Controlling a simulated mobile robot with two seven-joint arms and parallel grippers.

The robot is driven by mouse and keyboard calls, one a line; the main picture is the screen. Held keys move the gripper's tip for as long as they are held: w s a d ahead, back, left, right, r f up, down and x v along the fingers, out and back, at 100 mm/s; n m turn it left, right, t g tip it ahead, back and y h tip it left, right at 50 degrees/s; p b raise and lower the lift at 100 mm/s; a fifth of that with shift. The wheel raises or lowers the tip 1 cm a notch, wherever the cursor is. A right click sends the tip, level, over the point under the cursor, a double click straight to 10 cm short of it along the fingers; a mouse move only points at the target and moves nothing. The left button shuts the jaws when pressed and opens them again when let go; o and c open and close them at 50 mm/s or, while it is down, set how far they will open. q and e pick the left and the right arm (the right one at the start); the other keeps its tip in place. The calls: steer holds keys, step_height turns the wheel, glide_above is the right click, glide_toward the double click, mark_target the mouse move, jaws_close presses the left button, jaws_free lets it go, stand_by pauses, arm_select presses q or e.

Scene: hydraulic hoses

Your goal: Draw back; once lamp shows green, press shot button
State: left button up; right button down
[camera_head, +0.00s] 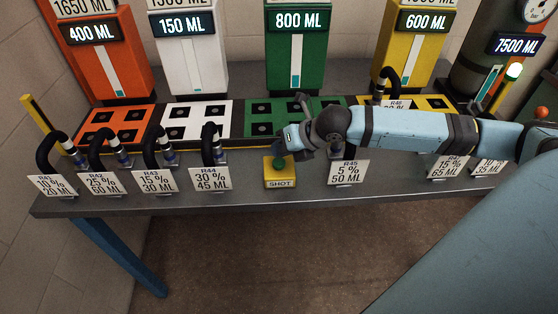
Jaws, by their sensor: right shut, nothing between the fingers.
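The yellow shot box (280,180) stands at the front middle of the bench, marked SHOT. Its dark green button (279,163) is on top. My right arm reaches in from the right over the bench. My right gripper (284,150) is shut and empty, with its tip right at the button. I cannot tell whether it touches or presses it. My left gripper is not in view.
Orange (102,52), white, green (297,48) and yellow units with displays stand behind matching socket plates. Black hoses with cards such as R44 (211,178) line the bench front (120,202). A dark tank at right reads 7500 ML (517,43).

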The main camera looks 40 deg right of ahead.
mark_target(281, 160)
steer(key=shift+f, duration=0.2)
steer(key=shift+f, duration=0.2)
steer(key=shift+f, duration=0.5)
stand_by(0.9)
steer(key=shift+r+p, duration=0.9)
steer(key=shift+p, duration=0.25)
step_height(281, 160, up, 5)
steer(key=p, duration=0.5)
steer(key=shift+r, duration=0.1)
